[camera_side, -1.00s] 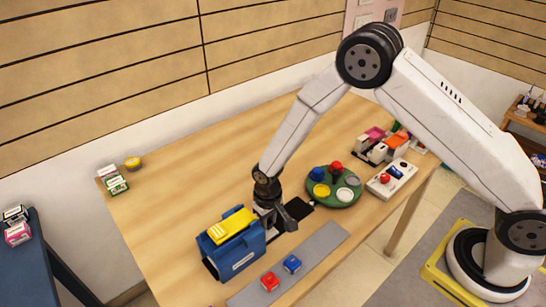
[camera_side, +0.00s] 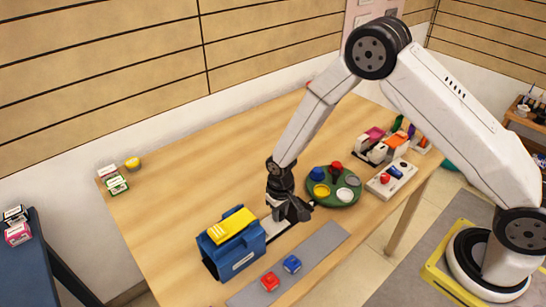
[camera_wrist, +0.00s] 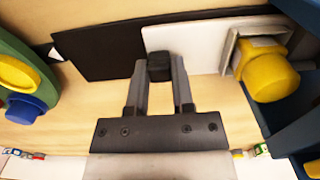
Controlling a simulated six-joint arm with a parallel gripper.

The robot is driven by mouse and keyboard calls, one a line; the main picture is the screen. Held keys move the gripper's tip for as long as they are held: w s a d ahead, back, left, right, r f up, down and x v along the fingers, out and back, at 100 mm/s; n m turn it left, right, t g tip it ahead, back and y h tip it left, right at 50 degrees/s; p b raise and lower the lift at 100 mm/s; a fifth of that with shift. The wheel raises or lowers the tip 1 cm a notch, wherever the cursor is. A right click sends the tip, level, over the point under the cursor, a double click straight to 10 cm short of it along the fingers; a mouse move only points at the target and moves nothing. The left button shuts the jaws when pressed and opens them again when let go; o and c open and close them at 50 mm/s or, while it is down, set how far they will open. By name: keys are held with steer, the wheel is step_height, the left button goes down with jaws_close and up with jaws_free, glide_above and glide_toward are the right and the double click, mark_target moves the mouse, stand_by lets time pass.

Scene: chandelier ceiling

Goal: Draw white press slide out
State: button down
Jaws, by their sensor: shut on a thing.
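The press (camera_side: 232,254) is a blue housing with a yellow lever (camera_side: 232,226) on top, near the front left of the table. Its white slide (camera_side: 274,228) shows outside the housing's right side. In the wrist view the white slide (camera_wrist: 190,38) lies over a black plate (camera_wrist: 98,50), with a yellow round part (camera_wrist: 268,78) near its right end. My gripper (camera_side: 290,210) is right of the press. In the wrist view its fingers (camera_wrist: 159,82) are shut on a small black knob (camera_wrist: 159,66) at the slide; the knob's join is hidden.
A green round tray (camera_side: 334,200) with coloured parts stands right of my gripper. A grey strip (camera_side: 318,246) with a red button block (camera_side: 270,281) and a blue one (camera_side: 292,263) runs along the front. A white switch box (camera_side: 390,178) stands farther right.

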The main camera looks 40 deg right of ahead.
steer(key=d, duration=0.9)
steer(key=shift+d, duration=0.15)
steer(key=shift+c, duration=2.4)
jaws_free()
steer(key=shift+d, duration=0.1)
steer(key=shift+r, duration=0.1)
steer(key=shift+r, duration=0.2)
step_height(320, 180, up, 7)
steer(key=shift+r, duration=0.15)
step_height(320, 180, up, 5)
glide_above(304, 204)
